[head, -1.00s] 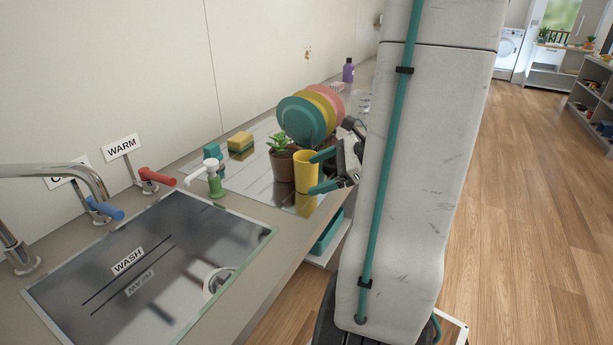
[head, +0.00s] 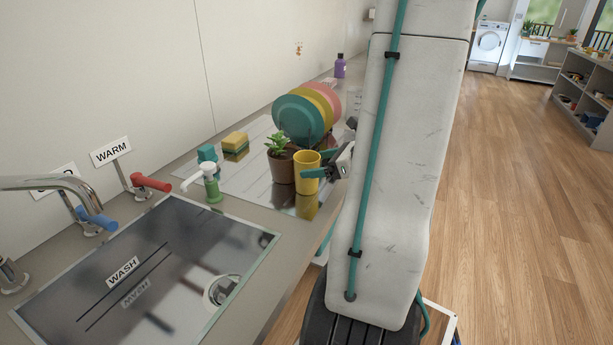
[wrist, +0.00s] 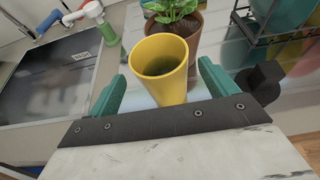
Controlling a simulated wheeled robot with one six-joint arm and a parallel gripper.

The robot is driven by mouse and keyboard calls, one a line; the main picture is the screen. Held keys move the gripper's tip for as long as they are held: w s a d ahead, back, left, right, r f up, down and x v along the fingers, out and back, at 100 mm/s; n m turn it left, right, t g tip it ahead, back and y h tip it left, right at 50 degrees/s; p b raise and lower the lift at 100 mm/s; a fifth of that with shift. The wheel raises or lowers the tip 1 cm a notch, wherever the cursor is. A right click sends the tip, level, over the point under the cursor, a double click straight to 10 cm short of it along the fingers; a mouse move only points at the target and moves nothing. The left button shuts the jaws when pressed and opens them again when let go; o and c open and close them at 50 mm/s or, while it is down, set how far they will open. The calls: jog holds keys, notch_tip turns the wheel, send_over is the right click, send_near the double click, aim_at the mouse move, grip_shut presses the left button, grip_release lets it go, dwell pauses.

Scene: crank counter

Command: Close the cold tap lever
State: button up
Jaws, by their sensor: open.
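The blue tap lever (head: 97,218) is at the left, beside the curved metal spout (head: 62,186). A sign stands behind it, mostly hidden by the spout, so its word cannot be read. My gripper (head: 318,174) is far to the right of the lever, beside the yellow cup (head: 306,172). In the wrist view its two teal fingers (wrist: 160,88) are open, one on each side of the yellow cup (wrist: 160,68); I cannot tell whether they touch it.
A red lever (head: 150,183) under the WARM sign stands right of the blue one. The sink (head: 150,270), green-and-white dispenser (head: 210,180), potted plant (head: 279,160), sponges (head: 235,142) and plate rack (head: 308,112) line the counter. The wooden floor at right is clear.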

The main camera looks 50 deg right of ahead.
aim_at(305, 159)
jog(key=x, duration=0.4)
jog(key=shift+f, duration=0.1)
jog(key=shift+d, duration=0.1)
jog(key=c, duration=1.4)
